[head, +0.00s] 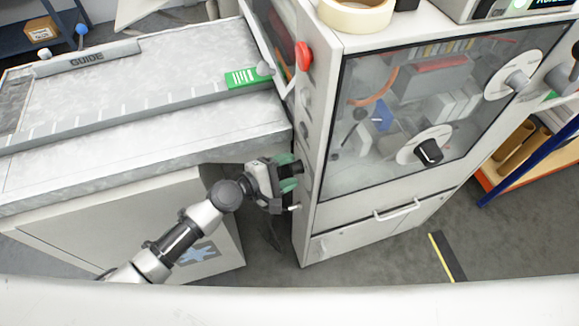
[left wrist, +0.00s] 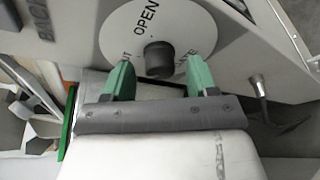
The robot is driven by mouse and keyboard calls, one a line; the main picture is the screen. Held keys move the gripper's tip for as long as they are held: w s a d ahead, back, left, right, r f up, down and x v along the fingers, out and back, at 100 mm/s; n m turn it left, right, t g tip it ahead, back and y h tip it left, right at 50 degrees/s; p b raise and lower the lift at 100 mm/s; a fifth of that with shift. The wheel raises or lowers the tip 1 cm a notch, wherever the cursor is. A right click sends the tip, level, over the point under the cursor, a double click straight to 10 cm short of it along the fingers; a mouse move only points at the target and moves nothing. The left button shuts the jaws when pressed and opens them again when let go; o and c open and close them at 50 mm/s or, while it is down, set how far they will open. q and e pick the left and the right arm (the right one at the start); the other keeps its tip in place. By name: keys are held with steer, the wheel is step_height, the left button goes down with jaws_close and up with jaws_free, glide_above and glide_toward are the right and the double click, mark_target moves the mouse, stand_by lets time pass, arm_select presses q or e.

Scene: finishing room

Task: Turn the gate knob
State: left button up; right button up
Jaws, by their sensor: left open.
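The gate knob (left wrist: 160,58) is a dark round knob on a white dial plate marked OPEN at the top, with partly hidden lettering at the lower left and lower right. In the head view, the knob (head: 296,167) sits low on the left side of the grey cabinet. My left gripper (head: 289,172) is open there, with green fingers at that side panel. In the left wrist view, its fingertips (left wrist: 160,80) stand on either side of the knob, with a gap on each side. They cover part of the dial's lower lettering. My right gripper is not in view.
A red button (head: 303,55) and other controls sit above the knob on the same side panel. A small metal lever (left wrist: 258,86) is right of the dial. The bench with the GUIDE rail (head: 87,58) stands left of the cabinet. Two white dials are on the cabinet front.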

arm_select(q)
steer(key=shift+w+d, duration=0.2)
steer(key=shift+d, duration=0.15)
steer(key=shift+c, duration=0.5)
